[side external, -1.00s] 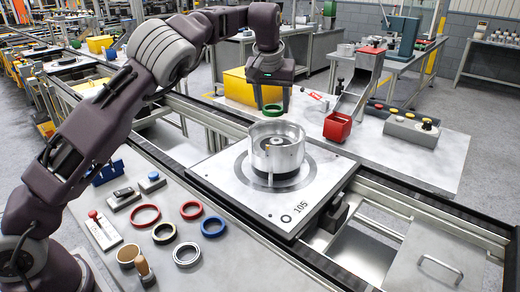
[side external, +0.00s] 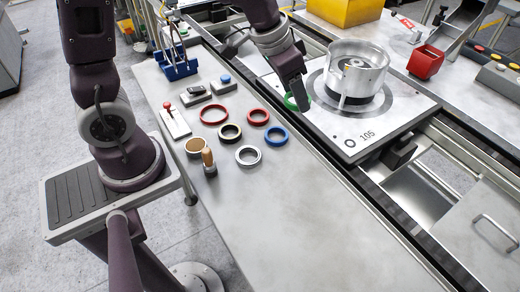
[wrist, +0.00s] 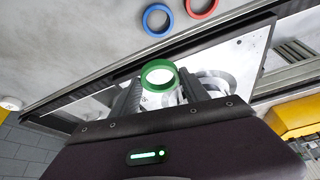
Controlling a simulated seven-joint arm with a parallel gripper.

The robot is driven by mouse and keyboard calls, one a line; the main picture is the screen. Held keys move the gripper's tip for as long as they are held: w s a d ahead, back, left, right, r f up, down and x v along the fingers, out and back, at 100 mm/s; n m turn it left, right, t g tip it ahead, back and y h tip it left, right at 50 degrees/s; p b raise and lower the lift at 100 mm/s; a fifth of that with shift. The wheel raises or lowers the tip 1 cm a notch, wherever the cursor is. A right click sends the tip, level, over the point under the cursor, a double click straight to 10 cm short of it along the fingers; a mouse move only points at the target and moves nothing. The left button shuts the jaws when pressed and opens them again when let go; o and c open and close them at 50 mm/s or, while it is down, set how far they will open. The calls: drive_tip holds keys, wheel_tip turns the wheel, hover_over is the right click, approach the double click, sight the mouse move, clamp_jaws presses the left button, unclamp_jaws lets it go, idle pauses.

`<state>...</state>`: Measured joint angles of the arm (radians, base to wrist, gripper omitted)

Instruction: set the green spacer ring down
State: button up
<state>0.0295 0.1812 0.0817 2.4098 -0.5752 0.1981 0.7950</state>
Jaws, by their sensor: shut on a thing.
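The green spacer ring (side external: 289,102) is held at the tip of my gripper (side external: 296,98), over the near left edge of the pallet. In the wrist view the ring (wrist: 157,64) sits between the two fingers of my gripper (wrist: 162,86), which are shut on it. One finger partly hides the ring in the side view. The ring appears to be held above the surfaces; its exact height cannot be told. A silver round housing (side external: 357,72) stands upright on the pallet (side external: 352,137) marked 105, to the right of my gripper.
On the grey bench (side external: 300,210) lie a blue ring (side external: 276,136), two red rings, a dark ring (side external: 230,133) and a silver ring (side external: 248,156). A wooden-handled tool (side external: 208,162) stands beside them. The bench's front part is clear. A red bin (side external: 425,62) stands beyond the pallet.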

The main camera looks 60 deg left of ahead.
drive_tip(key=s+d+f+m+g+h, duration=0.15)
drive_tip(key=s+d+m, duration=0.3)
drive_tip(key=d, duration=0.45)
drive_tip(key=m+h, duration=0.2)
drive_tip(key=m, duration=0.4)
hover_over(309, 214)
drive_tip(key=a, duration=0.1)
drive_tip(key=shift+n+g, duration=0.25)
drive_tip(key=shift+g, duration=0.2)
drive_tip(key=f, duration=0.9)
drive_tip(key=shift+s+a+f, duration=0.1)
drive_tip(key=shift+s+f, duration=0.15)
drive_tip(key=shift+s, duration=0.05)
drive_tip(key=shift+f, duration=0.1)
drive_tip(key=o, duration=1.3)
